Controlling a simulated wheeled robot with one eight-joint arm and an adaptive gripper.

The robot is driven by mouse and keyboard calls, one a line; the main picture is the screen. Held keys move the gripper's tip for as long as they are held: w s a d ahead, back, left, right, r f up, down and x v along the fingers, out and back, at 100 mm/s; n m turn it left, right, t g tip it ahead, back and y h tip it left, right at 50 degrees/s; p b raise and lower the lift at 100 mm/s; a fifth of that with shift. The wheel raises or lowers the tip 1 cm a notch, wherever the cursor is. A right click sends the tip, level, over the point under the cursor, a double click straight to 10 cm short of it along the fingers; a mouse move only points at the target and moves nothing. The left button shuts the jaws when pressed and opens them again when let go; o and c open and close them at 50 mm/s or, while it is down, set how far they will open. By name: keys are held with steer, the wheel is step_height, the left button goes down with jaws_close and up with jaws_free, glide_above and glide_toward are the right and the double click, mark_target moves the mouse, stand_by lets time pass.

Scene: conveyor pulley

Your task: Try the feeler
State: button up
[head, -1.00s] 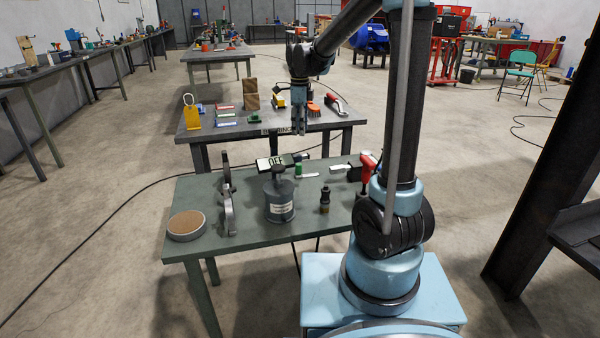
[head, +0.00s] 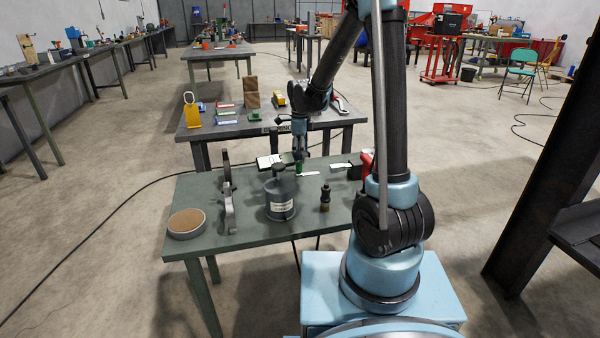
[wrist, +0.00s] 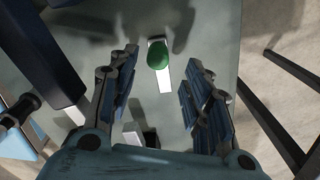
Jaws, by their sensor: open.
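A small green piece (head: 299,168) sits at the back of the near table with a flat white strip (head: 309,173) beside it. I take these to be the feeler. In the wrist view the green, rounded piece (wrist: 158,55) lies over the white strip (wrist: 165,80), which shows beyond both its ends; I cannot tell whether they are joined. My gripper (head: 300,152) points down over the green piece in the head view. In the wrist view my open gripper (wrist: 160,88) has its two fingers apart on either side of the strip, with nothing between them; the height gap is unclear.
A second table (head: 205,131) with several items stands behind.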

steer(key=shift+s+f, duration=0.15)
steer(key=shift+f, duration=2.45)
jaws_close()
